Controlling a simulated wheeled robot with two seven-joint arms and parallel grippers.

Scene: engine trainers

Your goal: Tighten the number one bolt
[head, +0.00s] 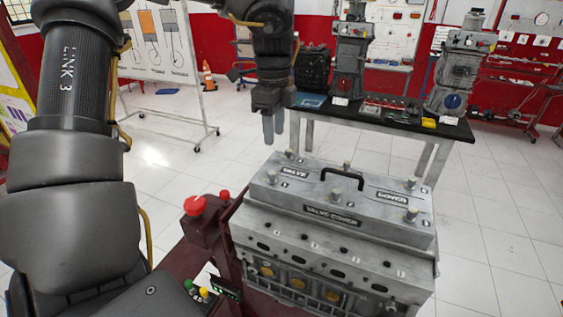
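The grey engine block (335,255) stands in front of me with a valve cover (335,195) on top. The cover has a black handle (343,178) and several upright bolts: one at the left front (272,177), one at the back left (289,154), one at the back middle (346,165), and two at the right, the front one (411,215) and the back one (411,183). The number marks are too small to read, so I cannot tell which bolt is number one. My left gripper (273,128) points down above and behind the cover's left end, apart from the bolts. Its fingers look close together. My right gripper is out of view.
A red stand with a red button (195,205) is left of the engine. Behind is a black-topped table (385,112) with machines and parts. A whiteboard (160,50) and an orange cone (208,76) are at the back left. The tiled floor at right is clear.

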